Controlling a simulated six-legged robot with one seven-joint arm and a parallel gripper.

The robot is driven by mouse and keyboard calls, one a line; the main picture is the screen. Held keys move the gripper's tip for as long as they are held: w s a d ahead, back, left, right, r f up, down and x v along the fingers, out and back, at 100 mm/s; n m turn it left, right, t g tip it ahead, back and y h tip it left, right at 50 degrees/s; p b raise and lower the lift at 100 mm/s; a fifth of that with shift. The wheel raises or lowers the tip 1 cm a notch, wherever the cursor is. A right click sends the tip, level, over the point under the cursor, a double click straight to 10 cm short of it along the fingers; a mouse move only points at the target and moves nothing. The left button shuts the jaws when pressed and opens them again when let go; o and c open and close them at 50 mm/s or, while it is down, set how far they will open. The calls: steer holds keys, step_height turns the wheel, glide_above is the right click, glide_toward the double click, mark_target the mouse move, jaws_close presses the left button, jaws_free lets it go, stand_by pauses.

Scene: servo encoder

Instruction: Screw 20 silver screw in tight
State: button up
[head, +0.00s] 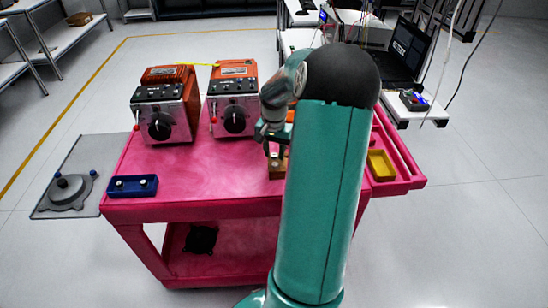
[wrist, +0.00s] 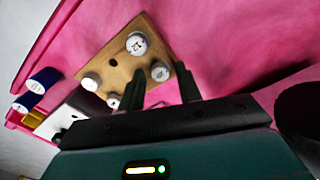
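A wooden block (wrist: 122,72) with several silver screws on top lies on the pink cart; it also shows in the head view (head: 277,172), partly hidden by my arm. In the wrist view, one screw with a marked top (wrist: 137,43) is at the far side and another (wrist: 160,72) at the block's right corner. The markings are too blurred to read surely. My gripper (wrist: 161,88) has its fingers apart, with the right-corner screw showing beyond the gap between them. Nothing is visible between the fingers. In the head view my gripper (head: 274,142) is above the block.
Two orange-and-grey machines (head: 165,105) stand at the back of the pink cart (head: 215,170). A blue block (head: 132,186) with knobs is at its left, a yellow tray (head: 381,165) at its right. A grey plate (head: 68,192) lies left of the cart. The cart's left middle is clear.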

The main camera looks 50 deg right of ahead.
mark_target(274, 155)
steer(key=c, duration=0.7)
steer(key=shift+r, duration=2.55)
